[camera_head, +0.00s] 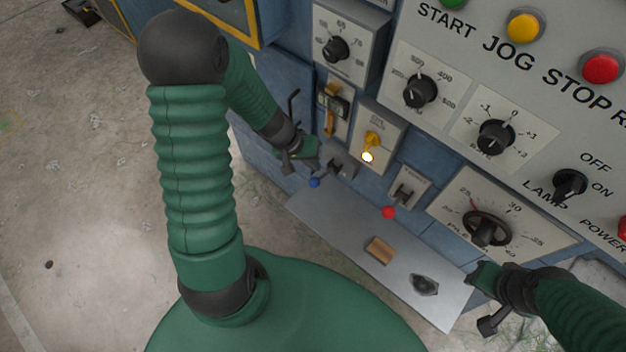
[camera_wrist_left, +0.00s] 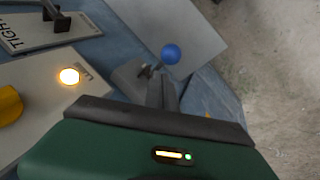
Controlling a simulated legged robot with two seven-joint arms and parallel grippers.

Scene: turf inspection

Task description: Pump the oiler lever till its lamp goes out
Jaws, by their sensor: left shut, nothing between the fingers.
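A grey lever with a blue ball end (camera_head: 314,182) juts from a grey block (camera_head: 341,165) on the blue machine front. In the left wrist view the blue ball (camera_wrist_left: 171,54) shows just beyond my fingers. The lamp (camera_head: 367,157) beside it is lit bright white-yellow, below a yellow knob (camera_head: 373,140); it glows in the left wrist view too (camera_wrist_left: 69,76). My left gripper (camera_head: 315,157) is shut and empty, close to the lever; I cannot tell whether it touches. My right gripper (camera_head: 476,276) is by the shelf's right end; its fingers are unclear.
A second lever with a red ball (camera_head: 388,212) stands to the right. A grey shelf (camera_head: 340,228) below carries a wooden block (camera_head: 379,250) and a dark piece (camera_head: 424,285). Dials and buttons fill the panel above. A yellow-handled switch (camera_head: 329,121) is near my left wrist.

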